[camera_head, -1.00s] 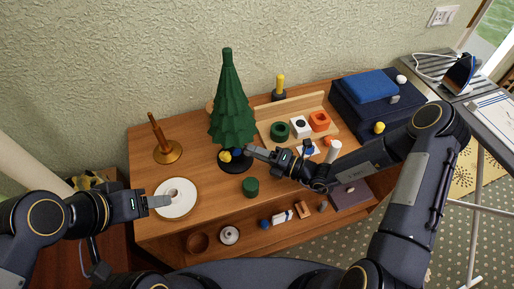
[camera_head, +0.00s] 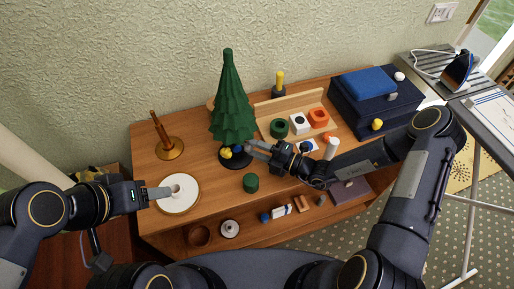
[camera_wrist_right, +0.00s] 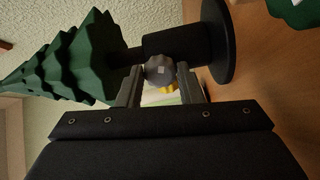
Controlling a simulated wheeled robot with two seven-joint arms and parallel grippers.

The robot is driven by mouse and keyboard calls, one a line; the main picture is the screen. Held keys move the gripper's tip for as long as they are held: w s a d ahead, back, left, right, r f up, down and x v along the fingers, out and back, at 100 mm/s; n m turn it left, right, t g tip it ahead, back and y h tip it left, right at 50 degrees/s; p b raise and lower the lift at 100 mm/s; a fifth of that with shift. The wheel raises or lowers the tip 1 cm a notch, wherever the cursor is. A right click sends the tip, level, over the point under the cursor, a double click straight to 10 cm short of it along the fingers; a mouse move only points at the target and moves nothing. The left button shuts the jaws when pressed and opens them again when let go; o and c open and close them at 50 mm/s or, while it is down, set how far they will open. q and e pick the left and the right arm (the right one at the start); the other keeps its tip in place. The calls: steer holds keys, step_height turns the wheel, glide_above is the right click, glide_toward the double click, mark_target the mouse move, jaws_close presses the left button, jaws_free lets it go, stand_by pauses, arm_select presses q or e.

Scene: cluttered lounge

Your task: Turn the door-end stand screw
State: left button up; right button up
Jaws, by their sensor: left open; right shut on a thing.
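A green tree (camera_head: 230,105) stands upright in a black stand (camera_head: 234,162) on the wooden cabinet. A yellow screw (camera_head: 226,153) shows on the stand's left side. My right gripper (camera_head: 250,147) reaches the stand from the right. In the right wrist view its fingers (camera_wrist_right: 160,75) are shut on a grey round screw head (camera_wrist_right: 159,69) against the black collar (camera_wrist_right: 178,40). Part of the yellow screw (camera_wrist_right: 170,90) shows behind it. My left gripper (camera_head: 170,191) is open over the white plate (camera_head: 184,207), beside a small pinkish piece (camera_head: 177,189); whether they touch is unclear.
A green cylinder (camera_head: 251,182) stands in front of the tree. A wooden rack (camera_head: 291,107) with coloured blocks, a white cylinder (camera_head: 332,147) and a navy case (camera_head: 377,101) are to the right. Small items lie on the lower shelf.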

steer(key=o, duration=1)
